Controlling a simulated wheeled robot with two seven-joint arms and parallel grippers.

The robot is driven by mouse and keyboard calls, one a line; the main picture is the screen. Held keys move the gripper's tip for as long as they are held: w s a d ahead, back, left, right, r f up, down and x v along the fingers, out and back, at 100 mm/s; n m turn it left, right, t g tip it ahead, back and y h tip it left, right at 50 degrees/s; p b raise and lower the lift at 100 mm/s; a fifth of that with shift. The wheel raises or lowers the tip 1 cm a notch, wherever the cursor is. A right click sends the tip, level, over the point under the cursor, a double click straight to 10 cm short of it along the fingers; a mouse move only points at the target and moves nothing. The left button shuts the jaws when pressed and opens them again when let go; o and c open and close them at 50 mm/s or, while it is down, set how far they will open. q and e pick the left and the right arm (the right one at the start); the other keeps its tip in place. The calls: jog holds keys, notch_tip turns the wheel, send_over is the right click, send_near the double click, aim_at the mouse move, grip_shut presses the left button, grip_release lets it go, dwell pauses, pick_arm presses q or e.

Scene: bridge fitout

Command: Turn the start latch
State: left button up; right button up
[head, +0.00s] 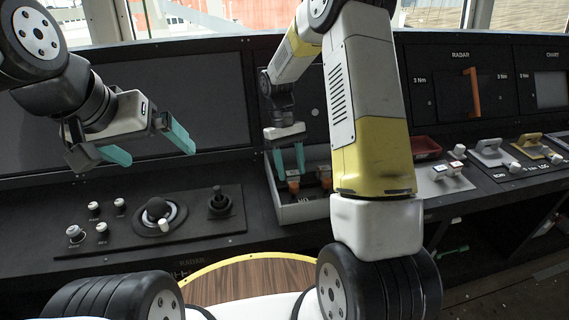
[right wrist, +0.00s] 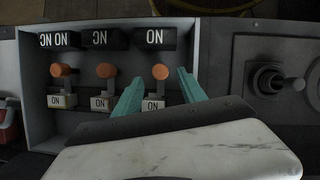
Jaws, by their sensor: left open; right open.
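A grey recessed box (head: 302,212) in the console holds a row of latches with orange knobs. In the right wrist view three orange knobs show: a left one (right wrist: 61,70), a middle one (right wrist: 106,71) and a right one (right wrist: 160,72). Each has a white block marked ON beside it. My right gripper (head: 290,173) is open; its teal fingers (right wrist: 160,78) stand on either side of the right knob. I cannot tell whether they touch it. Which latch is the start latch is not readable. My left gripper (head: 160,154) is open and empty above the left console.
A joystick (head: 219,202) and a round dial lever (head: 158,214) stand left of the box, with several small knobs. A red tray (head: 425,147) and several levers (head: 491,152) lie to the right. A dark screen (head: 170,100) stands behind. My right arm hides part of the console.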

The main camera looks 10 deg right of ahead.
jog(key=shift+v, duration=1.95)
jog(key=shift+r, duration=0.1)
jog(key=s+r+m+t+y, duration=0.1)
jog(key=s+r+t, duration=0.1)
jog(key=s+r, duration=0.35)
jog(key=s+r+t+y, duration=0.1)
jog(key=s+r+t, duration=0.1)
jog(key=r, duration=0.6)
jog(key=s+r+t, duration=0.3)
jog(key=s, duration=0.3)
jog(key=s+r+m+t+y, duration=0.1)
jog(key=s+r+t, duration=0.2)
jog(key=s, duration=0.4)
jog(key=shift+s+d+m, duration=0.3)
jog(key=shift+s+d, duration=0.05)
